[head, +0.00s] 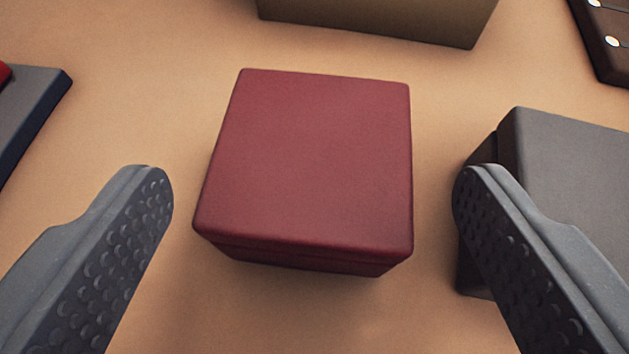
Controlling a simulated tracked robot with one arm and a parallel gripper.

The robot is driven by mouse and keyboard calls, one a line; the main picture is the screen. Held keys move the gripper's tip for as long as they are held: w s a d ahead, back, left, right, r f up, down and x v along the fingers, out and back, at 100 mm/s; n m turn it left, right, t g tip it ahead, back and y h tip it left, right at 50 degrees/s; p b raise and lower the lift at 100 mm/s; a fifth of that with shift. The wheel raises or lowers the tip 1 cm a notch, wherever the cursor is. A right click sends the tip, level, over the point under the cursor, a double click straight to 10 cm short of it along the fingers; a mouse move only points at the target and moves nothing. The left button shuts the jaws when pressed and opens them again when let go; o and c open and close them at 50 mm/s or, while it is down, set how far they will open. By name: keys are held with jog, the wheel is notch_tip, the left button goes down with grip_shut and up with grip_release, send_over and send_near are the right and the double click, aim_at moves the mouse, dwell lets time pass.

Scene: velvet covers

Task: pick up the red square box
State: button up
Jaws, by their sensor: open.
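The red square box (308,165) sits on the tan surface in the middle of the head view, with its lid on and its front side showing a little. My gripper (313,190) is open, with one grey dimpled finger to the left of the box and the other to the right. There is a visible gap between each finger and the box in the picture. Nothing is held between the fingers. How high the fingertips are above the surface is hard to tell.
A grey box (575,165) stands close on the right, partly behind my right finger. An olive-brown box (385,18) is at the top. A dark brown item with light dots (606,40) is top right. A dark grey item (32,100) with something red on it is at left.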

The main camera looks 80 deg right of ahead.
aim_at(316, 161)
jog(key=shift+b+x, duration=0.6)
jog(key=shift+x, duration=2.75)
jog(key=shift+r, duration=0.1)
jog(key=c, duration=0.9)
